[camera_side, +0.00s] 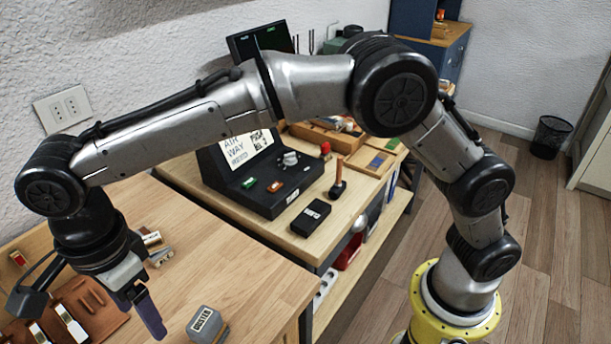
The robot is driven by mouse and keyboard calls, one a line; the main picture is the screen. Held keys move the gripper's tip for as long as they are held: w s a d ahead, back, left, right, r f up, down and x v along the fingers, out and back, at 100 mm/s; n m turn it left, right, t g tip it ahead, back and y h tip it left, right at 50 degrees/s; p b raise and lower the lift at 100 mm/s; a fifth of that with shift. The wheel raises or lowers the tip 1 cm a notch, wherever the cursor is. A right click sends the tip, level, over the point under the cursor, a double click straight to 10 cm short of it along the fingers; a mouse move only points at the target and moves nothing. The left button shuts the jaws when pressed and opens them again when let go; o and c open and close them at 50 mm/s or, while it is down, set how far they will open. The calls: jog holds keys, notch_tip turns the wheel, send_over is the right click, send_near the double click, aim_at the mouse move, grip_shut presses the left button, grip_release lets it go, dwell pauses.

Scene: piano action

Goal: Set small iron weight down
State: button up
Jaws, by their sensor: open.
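My gripper (140,300) hangs over the wooden bench at the lower left, pointing down. Its dark purple-grey finger shows, with open jaws and nothing visible between them. No thing can be surely told as the small iron weight. A grey block with a pale lettered label (207,325) stands on the bench to the right of the gripper, apart from it. A small lettered metal piece (161,257) and a small brass-coloured cylinder (152,239) lie just behind the gripper. My wrist hides part of the bench there.
A brown leather-like holder with metal pieces (93,305) lies at the lower left. The wooden bench top (255,290) is clear right of the labelled block. A second table holds a black console (240,180), a black box (311,217) and a wooden-handled tool (338,182).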

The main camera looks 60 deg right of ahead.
jog(key=s+d+r+n+t+y, duration=0.1)
jog(key=d+r+n, duration=0.35)
jog(key=d, duration=0.65)
jog(key=s+d+r+n+t, duration=0.1)
jog(key=d+r+n, duration=0.3)
jog(key=d, duration=0.8)
jog(key=s+d+f+n+t+h, duration=0.1)
jog(key=s+d+f+n+t, duration=0.2)
jog(key=s+d+n, duration=0.5)
jog(key=s+d, duration=0.7)
jog(key=s, duration=0.1)
jog(key=shift+d, duration=0.4)
